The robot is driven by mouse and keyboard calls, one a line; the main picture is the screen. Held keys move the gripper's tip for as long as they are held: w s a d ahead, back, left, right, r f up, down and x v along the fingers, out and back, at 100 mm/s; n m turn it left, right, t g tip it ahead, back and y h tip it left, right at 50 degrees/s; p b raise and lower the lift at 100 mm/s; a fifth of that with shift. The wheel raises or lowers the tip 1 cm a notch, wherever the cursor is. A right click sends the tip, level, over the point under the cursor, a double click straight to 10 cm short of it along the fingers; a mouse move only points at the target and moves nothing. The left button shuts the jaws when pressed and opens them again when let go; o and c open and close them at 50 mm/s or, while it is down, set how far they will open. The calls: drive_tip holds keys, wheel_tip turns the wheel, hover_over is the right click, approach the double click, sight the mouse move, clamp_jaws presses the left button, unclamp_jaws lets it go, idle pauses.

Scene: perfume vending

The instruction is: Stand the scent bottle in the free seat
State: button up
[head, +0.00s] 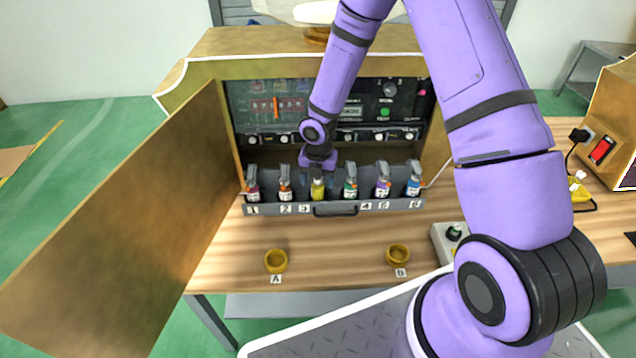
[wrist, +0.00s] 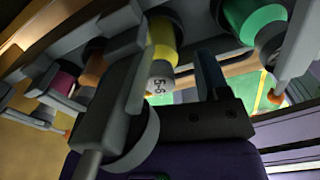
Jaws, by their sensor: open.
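A yellow scent bottle (head: 318,190) stands upright at the place marked 3 in the grey tray (head: 335,210). It also shows in the wrist view (wrist: 161,42), with small dark print on its pale lower part. My gripper (head: 318,173) is open at the top of this bottle. In the wrist view one dark finger lies just right of the bottle; grey tray parts cover much of the other side. I cannot tell whether the fingers touch it. Yellow rings A (head: 276,261) and B (head: 398,255) lie on the table, both empty.
Other bottles stand in the tray: magenta (head: 253,192), orange (head: 285,192), green (head: 350,190), purple (head: 383,188) and blue (head: 413,187). The cabinet door (head: 130,230) stands open at left. A control box (head: 450,240) sits right of ring B. Table between the rings is clear.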

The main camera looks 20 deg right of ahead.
drive_tip(key=s+d+r+m+h, duration=0.1)
drive_tip(key=r+m, duration=0.2)
drive_tip(key=r, duration=0.5)
drive_tip(key=s+d+r+m+t, duration=0.1)
drive_tip(key=s+d+r+m, duration=0.1)
drive_tip(key=r, duration=0.6)
drive_tip(key=s+d+r+m+h, duration=0.1)
drive_tip(key=r+m, duration=0.2)
drive_tip(key=r, duration=0.5)
drive_tip(key=s+d+r+m+t+y, duration=0.1)
drive_tip(key=s+r+m+t, duration=0.1)
drive_tip(key=s+r+m, duration=0.7)
drive_tip(key=s+d+r+m+t+y, duration=0.1)
drive_tip(key=s+d+r+m+t, duration=0.1)
drive_tip(key=s+r+m, duration=0.8)
drive_tip(key=s+m, duration=0.2)
drive_tip(key=s, duration=0.4)
drive_tip(key=shift+s+r+m, duration=0.15)
drive_tip(key=shift+s+m, duration=0.05)
drive_tip(key=shift+m, duration=0.1)
